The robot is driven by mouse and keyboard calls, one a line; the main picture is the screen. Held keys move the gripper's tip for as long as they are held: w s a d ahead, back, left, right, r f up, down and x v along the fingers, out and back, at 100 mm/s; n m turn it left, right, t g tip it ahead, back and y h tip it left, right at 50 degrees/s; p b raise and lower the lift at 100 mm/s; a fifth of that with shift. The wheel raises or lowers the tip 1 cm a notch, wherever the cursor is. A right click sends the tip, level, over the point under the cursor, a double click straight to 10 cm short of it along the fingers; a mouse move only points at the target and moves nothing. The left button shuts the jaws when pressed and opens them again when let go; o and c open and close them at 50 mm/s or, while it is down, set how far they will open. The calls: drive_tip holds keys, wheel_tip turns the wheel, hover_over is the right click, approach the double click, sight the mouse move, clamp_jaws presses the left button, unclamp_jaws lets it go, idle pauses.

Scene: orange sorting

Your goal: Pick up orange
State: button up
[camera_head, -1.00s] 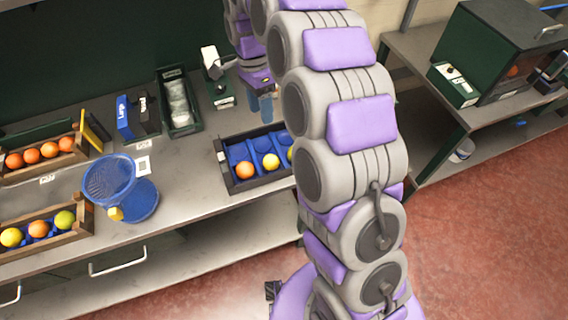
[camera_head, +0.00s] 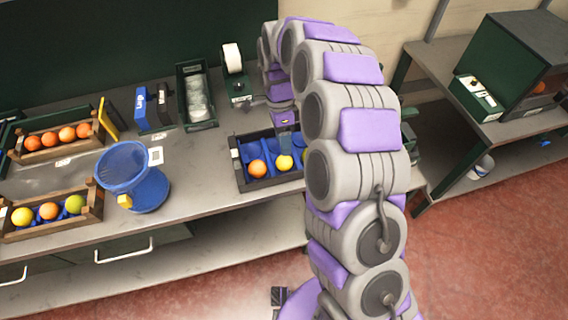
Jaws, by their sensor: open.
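An orange (camera_head: 257,168) sits in the front left cell of a black tray with blue compartments (camera_head: 243,186) on the bench. A yellow fruit (camera_head: 284,162) sits in the cell to its right. My gripper (camera_head: 286,143) hangs over the tray, just behind and above the yellow fruit. It is open with nothing seen in it, though its fingertips are small and hard to make out. My arm hides the tray's right end.
Wooden crates hold more fruit, a back one (camera_head: 22,154) and a front one (camera_head: 30,229). A green bin (camera_head: 197,117) and a tape dispenser (camera_head: 233,62) stand behind. Bare bench lies between basket and tray.

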sight(284, 162)
drive_tip(key=shift+b+x, duration=0.95)
drive_tip(key=shift+x, duration=2.3)
drive_tip(key=shift+c, duration=0.2)
drive_tip(key=c, duration=0.7)
drive_tip(key=shift+o, duration=0.2)
drive_tip(key=shift+r, duration=0.15)
